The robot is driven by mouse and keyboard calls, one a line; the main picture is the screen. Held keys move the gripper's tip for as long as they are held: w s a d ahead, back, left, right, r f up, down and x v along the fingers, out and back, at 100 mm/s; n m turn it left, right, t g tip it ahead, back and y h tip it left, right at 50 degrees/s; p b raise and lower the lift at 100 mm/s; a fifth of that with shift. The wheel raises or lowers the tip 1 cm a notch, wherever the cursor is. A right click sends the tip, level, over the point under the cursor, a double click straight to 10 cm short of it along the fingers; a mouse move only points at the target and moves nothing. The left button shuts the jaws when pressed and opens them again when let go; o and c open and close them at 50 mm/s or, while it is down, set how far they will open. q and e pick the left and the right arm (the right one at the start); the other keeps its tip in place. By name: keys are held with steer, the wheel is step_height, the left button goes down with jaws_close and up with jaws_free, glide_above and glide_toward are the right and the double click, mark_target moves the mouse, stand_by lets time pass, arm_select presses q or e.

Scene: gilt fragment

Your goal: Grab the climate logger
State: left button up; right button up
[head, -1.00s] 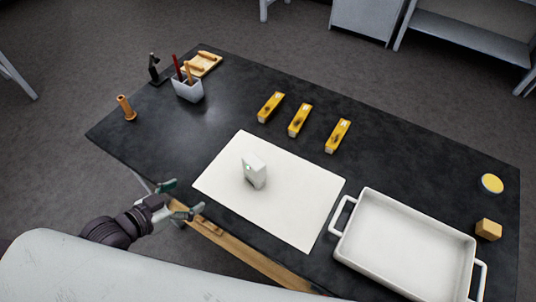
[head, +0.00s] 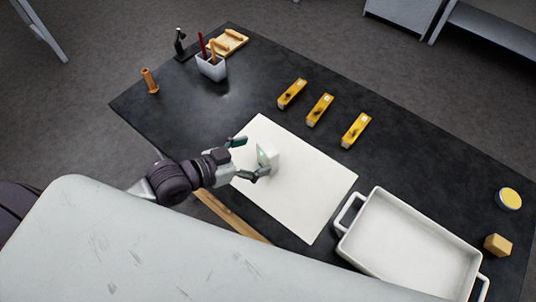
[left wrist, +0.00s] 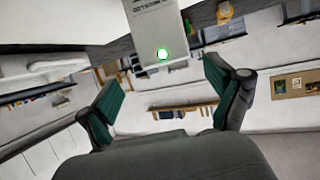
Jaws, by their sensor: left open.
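The climate logger (head: 269,157) is a small white box with a lit green light, standing upright on a white sheet (head: 305,205) on the dark table. My left gripper (head: 254,157) is open, its two green-padded fingers at the logger's left side, one on the far side and one on the near side. In the left wrist view, the logger (left wrist: 158,30) shows with its green light and printed lettering ahead of the open fingers (left wrist: 160,95). I cannot tell whether the fingers touch it. My right gripper is not in view.
A white tray with handles (head: 349,215) stands to the right of the sheet. Several small items line the table: three yellow boxes (head: 320,110), a white pen cup (head: 212,67), an orange peg (head: 150,81), a wooden block (head: 497,245) and a yellow-topped tin (head: 509,198).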

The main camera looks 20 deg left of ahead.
mark_target(266, 148)
arm_select(q)
steer(key=shift+w+d, duration=0.1)
steer(key=shift+w, duration=0.25)
steer(key=x, duration=0.1)
steer(key=p+x, duration=0.1)
steer(key=x, duration=0.1)
steer(key=shift+w+f, duration=0.1)
steer(key=shift+w, duration=0.35)
steer(key=shift+w+d+f+p, duration=0.25)
steer(key=shift+w+p, duration=0.05)
steer(key=shift+w, duration=0.05)
steer(key=shift+s, duration=0.1)
steer(key=shift+c, duration=1.1)
steer(key=c, duration=1.1)
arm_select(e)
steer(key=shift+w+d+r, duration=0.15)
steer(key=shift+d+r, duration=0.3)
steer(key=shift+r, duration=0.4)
